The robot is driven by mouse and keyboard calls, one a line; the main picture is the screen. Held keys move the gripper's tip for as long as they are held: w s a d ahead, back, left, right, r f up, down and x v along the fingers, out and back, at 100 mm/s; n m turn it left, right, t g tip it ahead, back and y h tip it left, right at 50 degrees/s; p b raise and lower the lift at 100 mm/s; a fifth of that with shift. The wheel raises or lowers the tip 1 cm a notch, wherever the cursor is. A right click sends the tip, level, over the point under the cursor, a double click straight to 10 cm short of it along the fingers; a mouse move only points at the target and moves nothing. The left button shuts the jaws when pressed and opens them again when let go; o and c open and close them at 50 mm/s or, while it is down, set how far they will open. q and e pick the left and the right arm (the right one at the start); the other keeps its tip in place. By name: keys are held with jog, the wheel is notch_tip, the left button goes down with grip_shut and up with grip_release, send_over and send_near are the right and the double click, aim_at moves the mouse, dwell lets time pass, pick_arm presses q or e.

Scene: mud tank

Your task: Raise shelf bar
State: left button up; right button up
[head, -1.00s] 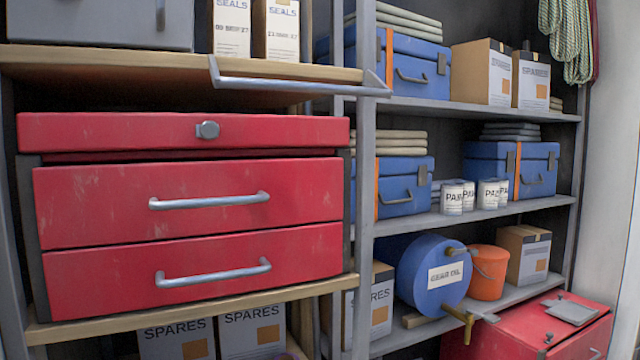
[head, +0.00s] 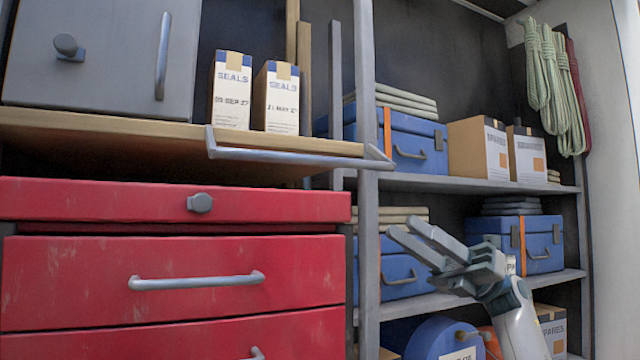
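The shelf bar (head: 290,158) is a grey metal rail with bent ends. It sits low along the front edge of the upper wooden shelf (head: 150,128) in the head view. Its right end lies close to a grey upright post. My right gripper (head: 403,228) is below and to the right of the bar, pointing up and left. Its two fingers are apart with nothing between them, and it does not touch the bar. My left gripper is not in view.
Two SEALS boxes (head: 276,98) and a grey cabinet (head: 100,50) stand on the wooden shelf. A red drawer unit (head: 170,255) is below. The grey post (head: 367,90) stands between the bar and shelves of blue cases (head: 415,145). Ropes (head: 555,90) hang at right.

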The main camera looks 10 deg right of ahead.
aim_at(321, 163)
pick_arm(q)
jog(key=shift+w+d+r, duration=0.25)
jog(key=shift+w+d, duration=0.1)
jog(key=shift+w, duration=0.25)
pick_arm(e)
jog(key=s+r+n, duration=0.1)
jog(key=s+r+n+h, duration=0.1)
jog(key=s, duration=0.1)
jog(key=s+r+g+h, duration=0.1)
jog(key=shift+s+a+r+n, duration=0.15)
jog(key=shift+s+a+n, duration=0.15)
jog(key=shift+n, duration=0.1)
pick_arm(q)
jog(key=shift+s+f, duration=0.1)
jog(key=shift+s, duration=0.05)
